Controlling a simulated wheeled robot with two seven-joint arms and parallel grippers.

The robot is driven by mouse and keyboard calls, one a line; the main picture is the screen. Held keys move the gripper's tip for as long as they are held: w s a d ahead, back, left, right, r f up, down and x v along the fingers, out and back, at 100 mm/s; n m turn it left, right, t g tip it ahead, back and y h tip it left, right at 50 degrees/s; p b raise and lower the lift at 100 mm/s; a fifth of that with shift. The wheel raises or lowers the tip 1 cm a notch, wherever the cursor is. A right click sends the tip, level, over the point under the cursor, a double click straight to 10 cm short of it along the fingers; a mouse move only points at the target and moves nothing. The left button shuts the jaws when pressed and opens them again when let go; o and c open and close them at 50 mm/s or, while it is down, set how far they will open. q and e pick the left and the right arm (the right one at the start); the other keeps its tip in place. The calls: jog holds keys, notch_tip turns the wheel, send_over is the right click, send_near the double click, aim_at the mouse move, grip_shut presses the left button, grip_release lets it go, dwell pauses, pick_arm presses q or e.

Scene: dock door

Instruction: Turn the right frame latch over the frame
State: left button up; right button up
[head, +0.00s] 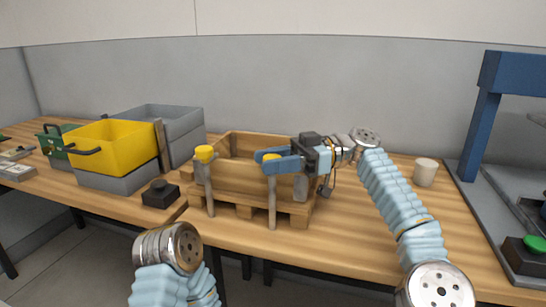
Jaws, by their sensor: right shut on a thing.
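The right frame latch (272,210) is a grey post with a yellow knob, standing at the front of the wooden frame (237,179), toward its right side. My right gripper (268,157) reaches in from the right with its blue fingers around the knob and is shut on it. The fingers partly cover the knob. The left frame latch (208,182), with a similar yellow top, stands upright at the frame's front left. The frame sits on a wooden pallet (245,211). My left arm shows at the bottom left, but its gripper is not visible.
A yellow bin (112,143) rests on a grey bin (118,180) at the left. A black box with a button (160,195) lies left of the pallet. A white cup (425,172) and a blue press (478,115) are at the right. The bench front right of the pallet is clear.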

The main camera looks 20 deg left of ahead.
pick_arm(q)
jog(key=shift+r, duration=0.15)
dwell(0.5)
pick_arm(e)
jog(key=o, duration=1)
jog(key=shift+s+a, duration=0.1)
